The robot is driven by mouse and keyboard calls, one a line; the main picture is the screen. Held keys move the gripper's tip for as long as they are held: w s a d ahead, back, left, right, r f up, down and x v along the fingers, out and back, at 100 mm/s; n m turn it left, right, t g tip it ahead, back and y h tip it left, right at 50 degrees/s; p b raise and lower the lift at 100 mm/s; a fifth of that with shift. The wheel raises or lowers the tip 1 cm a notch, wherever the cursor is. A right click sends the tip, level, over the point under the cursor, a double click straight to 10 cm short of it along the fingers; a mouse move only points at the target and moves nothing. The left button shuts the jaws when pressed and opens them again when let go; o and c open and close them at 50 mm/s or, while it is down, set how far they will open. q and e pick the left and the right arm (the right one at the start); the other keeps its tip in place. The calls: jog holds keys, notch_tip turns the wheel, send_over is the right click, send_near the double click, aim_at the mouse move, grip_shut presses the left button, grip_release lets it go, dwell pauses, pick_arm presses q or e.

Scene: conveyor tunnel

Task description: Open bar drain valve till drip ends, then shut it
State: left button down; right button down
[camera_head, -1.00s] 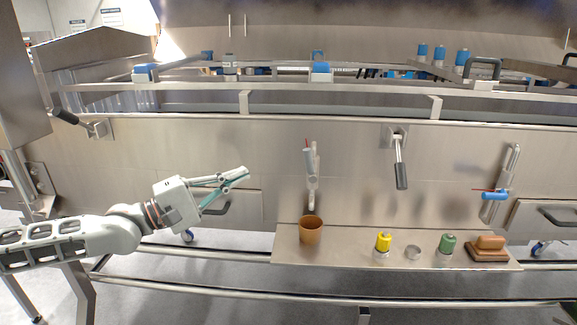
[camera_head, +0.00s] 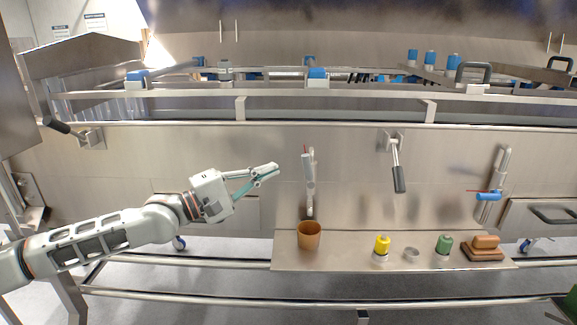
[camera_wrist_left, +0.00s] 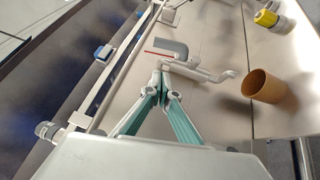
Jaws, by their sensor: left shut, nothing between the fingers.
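A pipe valve with a grey handle (camera_head: 308,172) and a thin red mark at its top stands on the steel wall, its outlet hanging down. The grey handle also shows in the left wrist view (camera_wrist_left: 168,47). A brown cup (camera_head: 309,236) stands on the shelf below the outlet; it shows in the left wrist view too (camera_wrist_left: 268,87). A second pipe valve with a blue handle (camera_head: 488,196) is at the right. My left gripper (camera_head: 275,168) is shut and empty, left of the grey-handled valve and apart from it. No drip can be made out. My right gripper does not show.
The steel shelf (camera_head: 345,262) also holds a yellow-topped bottle (camera_head: 382,245), a small metal cup (camera_head: 411,254), a green-topped bottle (camera_head: 444,244) and a brown block (camera_head: 485,247). A black-handled lever (camera_head: 398,178) hangs on the wall between the valves. Rails run above and below.

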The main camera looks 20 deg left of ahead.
aim_at(308, 170)
pick_arm(q)
jog(key=d+p, duration=0.1)
jog(key=w+d+p, duration=0.1)
jog(key=d, duration=0.1)
jog(key=d+r+p, duration=0.1)
jog(key=d, duration=0.1)
jog(key=shift+w+p, duration=0.25)
jog(key=shift+p, duration=0.15)
jog(key=shift+w+d+r+p, duration=0.15)
jog(key=shift+d+r+p, duration=0.15)
jog(key=shift+d+p, duration=0.55)
jog(key=shift+a, duration=0.15)
